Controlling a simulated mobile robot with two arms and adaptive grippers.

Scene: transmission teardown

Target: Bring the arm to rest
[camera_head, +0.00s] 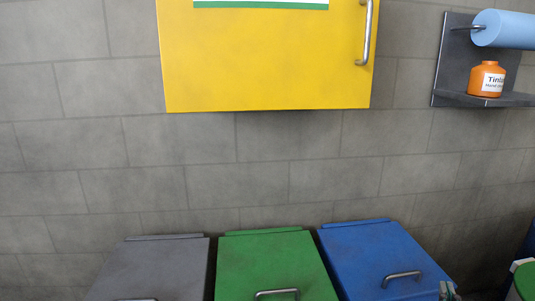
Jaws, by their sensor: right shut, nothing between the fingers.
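Only a small part of my right gripper (447,290) shows, at the bottom edge right of the middle, in front of the blue bin's right side. It is shut with nothing in it. The rest of the right arm is out of view. My left gripper and arm do not show.
A grey bin (160,268), a green bin (270,262) and a blue bin (380,250) stand closed along the block wall. A yellow cabinet (270,60) hangs above. An orange bottle (486,80) and a blue paper roll (505,29) are on a dark shelf (450,60).

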